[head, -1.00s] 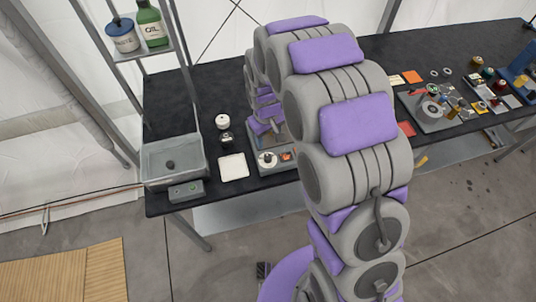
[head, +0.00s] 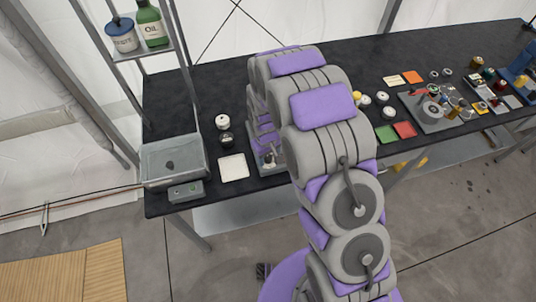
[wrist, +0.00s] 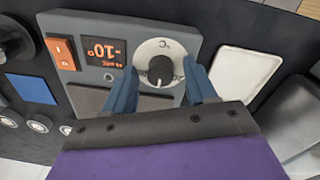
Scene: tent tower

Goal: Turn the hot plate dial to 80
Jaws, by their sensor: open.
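The hot plate (wrist: 90,22) is a grey unit on the black table, shown upside down in the wrist view. Its black dial (wrist: 160,69) sits on a round white face. Next to the dial is a dark display (wrist: 103,51) with orange digits that look like -10, and an orange switch (wrist: 63,53). My gripper (wrist: 163,83) is open, with its two blue fingers on either side of the dial; I cannot tell whether they touch it. In the head view my arm hides most of the hot plate (head: 268,168).
A white square pad (head: 233,167) lies beside the hot plate. A grey tray (head: 172,162) with a small control box (head: 186,191) stands at the table's left end. Green (head: 386,133) and red (head: 405,129) squares and several small parts lie to the right.

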